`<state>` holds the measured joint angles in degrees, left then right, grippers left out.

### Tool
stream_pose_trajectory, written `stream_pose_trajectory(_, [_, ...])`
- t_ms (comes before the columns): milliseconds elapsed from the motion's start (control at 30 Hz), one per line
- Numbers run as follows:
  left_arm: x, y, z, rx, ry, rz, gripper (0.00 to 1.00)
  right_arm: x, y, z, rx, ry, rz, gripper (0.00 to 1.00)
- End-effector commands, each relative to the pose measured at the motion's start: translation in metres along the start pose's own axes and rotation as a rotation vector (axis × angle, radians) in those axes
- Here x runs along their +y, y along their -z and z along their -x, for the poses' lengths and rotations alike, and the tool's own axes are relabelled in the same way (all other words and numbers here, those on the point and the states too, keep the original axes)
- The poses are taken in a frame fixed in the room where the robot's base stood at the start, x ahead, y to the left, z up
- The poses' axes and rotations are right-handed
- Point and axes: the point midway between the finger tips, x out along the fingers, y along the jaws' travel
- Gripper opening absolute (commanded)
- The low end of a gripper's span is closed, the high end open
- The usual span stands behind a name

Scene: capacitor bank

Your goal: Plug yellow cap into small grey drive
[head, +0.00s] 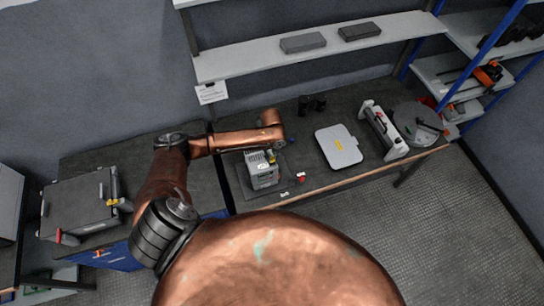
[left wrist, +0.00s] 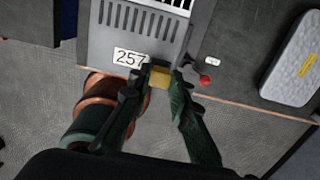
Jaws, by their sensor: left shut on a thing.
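The small grey drive (head: 263,176) stands on the dark bench, just below my left arm's end in the head view. In the left wrist view the drive (left wrist: 112,44) fills the top, with slotted vents and a white label reading 257. The yellow cap (left wrist: 160,76) sits between the fingertips of my left gripper (left wrist: 159,82), which is shut on it. The cap is at the drive's near edge; I cannot tell whether it touches or enters the drive. The cap is a small yellow spot in the head view (head: 271,157). My right gripper is not in view.
A red knob (left wrist: 204,80) lies right of the drive. A pale grey case with a yellow label (head: 338,148) lies further right, then a long white-and-grey unit (head: 383,132). Dark cylinders (head: 312,104) stand behind. A grey box (head: 82,207) is at far left.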

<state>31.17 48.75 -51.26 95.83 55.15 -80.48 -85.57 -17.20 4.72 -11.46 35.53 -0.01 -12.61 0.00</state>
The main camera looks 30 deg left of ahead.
Motion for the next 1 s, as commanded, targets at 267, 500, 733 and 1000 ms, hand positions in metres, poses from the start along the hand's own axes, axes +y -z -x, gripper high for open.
stream_pose_trajectory(267, [0.0,0.0,-0.006,0.0,0.0,0.0,0.07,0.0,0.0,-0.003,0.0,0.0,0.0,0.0])
stream_pose_trajectory(500, [0.0,0.0,-0.01,0.0,0.0,0.0,0.07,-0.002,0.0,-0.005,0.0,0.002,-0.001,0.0])
stream_pose_trajectory(733, [0.0,0.0,-0.011,0.0,0.0,0.0,0.27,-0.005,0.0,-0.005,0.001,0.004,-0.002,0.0])
stream_pose_trajectory(1000, [0.0,0.0,-0.011,0.0,0.0,0.0,0.38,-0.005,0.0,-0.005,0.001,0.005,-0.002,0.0])
